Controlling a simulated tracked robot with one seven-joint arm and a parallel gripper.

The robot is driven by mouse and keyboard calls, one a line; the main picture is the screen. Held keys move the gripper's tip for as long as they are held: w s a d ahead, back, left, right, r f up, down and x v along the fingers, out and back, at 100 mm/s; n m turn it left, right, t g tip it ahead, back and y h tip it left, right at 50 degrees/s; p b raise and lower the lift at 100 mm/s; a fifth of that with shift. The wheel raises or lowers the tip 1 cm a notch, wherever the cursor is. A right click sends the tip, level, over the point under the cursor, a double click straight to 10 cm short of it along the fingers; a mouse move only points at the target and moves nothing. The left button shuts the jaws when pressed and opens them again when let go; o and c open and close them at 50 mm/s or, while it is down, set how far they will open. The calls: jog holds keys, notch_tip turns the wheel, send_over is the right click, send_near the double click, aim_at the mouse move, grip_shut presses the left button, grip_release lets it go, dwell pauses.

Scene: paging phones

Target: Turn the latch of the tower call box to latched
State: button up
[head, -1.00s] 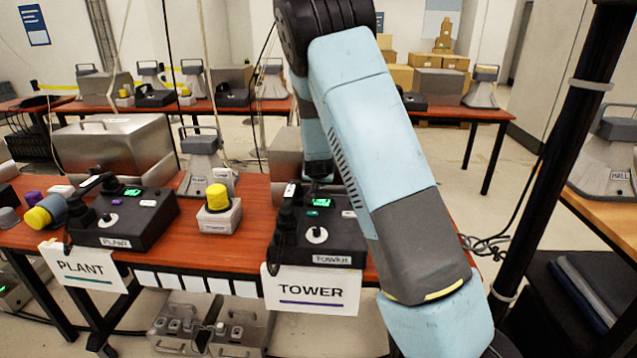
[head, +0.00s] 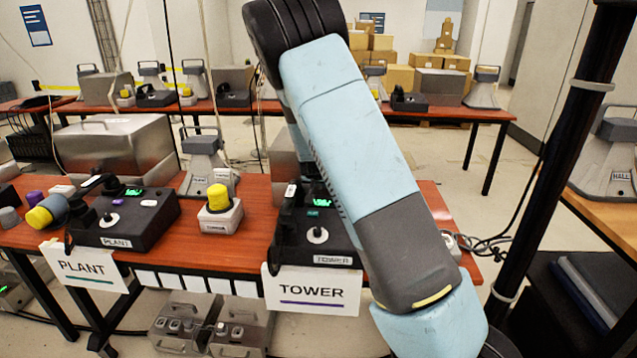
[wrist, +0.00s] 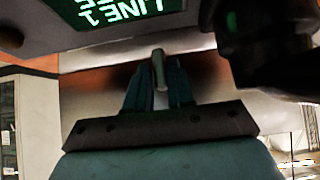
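My gripper (wrist: 158,72) points at a pale surface below the display. A small grey lever (wrist: 158,68), perhaps the latch, stands between the two fingertips. Whether the fingers touch it is unclear. My gripper is hidden in the head view.
A dark rounded part (wrist: 262,50) with a green light is close on the right in the wrist view. The plant call box (head: 125,225) and a yellow-topped button box (head: 220,215) stand to the left. A black post (head: 548,180) rises on the right.

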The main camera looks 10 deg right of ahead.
jog(key=shift+o, duration=0.5)
jog(key=shift+s+a+f, duration=0.1)
jog(key=shift+f, duration=0.2)
jog(key=shift+r, duration=0.1)
jog(key=shift+r, duration=0.1)
jog(key=v, duration=1.3)
jog(key=shift+r, duration=0.2)
jog(key=shift+s, duration=0.1)
